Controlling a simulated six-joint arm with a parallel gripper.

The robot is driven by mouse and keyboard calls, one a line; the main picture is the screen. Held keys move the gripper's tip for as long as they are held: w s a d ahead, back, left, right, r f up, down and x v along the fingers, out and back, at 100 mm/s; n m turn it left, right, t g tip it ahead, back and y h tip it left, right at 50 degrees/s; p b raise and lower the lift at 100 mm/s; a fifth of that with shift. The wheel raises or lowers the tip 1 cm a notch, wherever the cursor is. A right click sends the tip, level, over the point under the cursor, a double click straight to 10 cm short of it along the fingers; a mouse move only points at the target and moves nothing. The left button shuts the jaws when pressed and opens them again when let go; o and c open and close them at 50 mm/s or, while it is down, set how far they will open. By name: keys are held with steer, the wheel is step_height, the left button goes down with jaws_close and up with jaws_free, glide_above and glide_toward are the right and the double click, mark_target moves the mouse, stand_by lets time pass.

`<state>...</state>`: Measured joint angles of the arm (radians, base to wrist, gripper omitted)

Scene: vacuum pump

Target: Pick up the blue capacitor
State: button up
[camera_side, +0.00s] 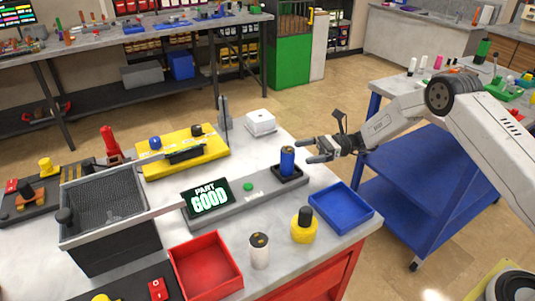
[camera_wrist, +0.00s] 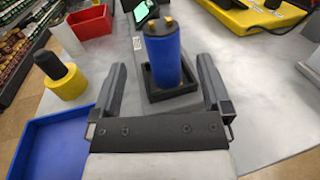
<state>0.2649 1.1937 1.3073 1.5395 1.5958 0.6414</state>
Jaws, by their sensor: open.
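The blue capacitor (camera_side: 287,161) stands upright in a small black square holder (camera_side: 289,173) at the right end of a grey fixture. In the wrist view the blue capacitor (camera_wrist: 163,55) shows a black top with copper-coloured terminals, and its base sits in the black holder (camera_wrist: 172,92). My gripper (camera_side: 318,150) is level, just right of the capacitor in the side view. In the wrist view my gripper (camera_wrist: 164,85) is open and empty, its two fingers pointing toward the capacitor, which stands ahead between their lines.
A blue tray (camera_side: 341,207), a yellow-and-black part (camera_side: 304,226), a white cylinder (camera_side: 259,250) and a red tray (camera_side: 206,264) lie in front. A screen reading "PART GOOD" (camera_side: 208,198) is on the fixture. A yellow fixture (camera_side: 182,150) stands behind, with a white box (camera_side: 260,123) at the back.

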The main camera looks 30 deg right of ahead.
mark_target(281, 158)
steer(key=shift+f, duration=0.35)
steer(key=shift+x, duration=3.95)
steer(key=shift+w, duration=0.1)
steer(key=shift+d, duration=0.1)
jaws_close()
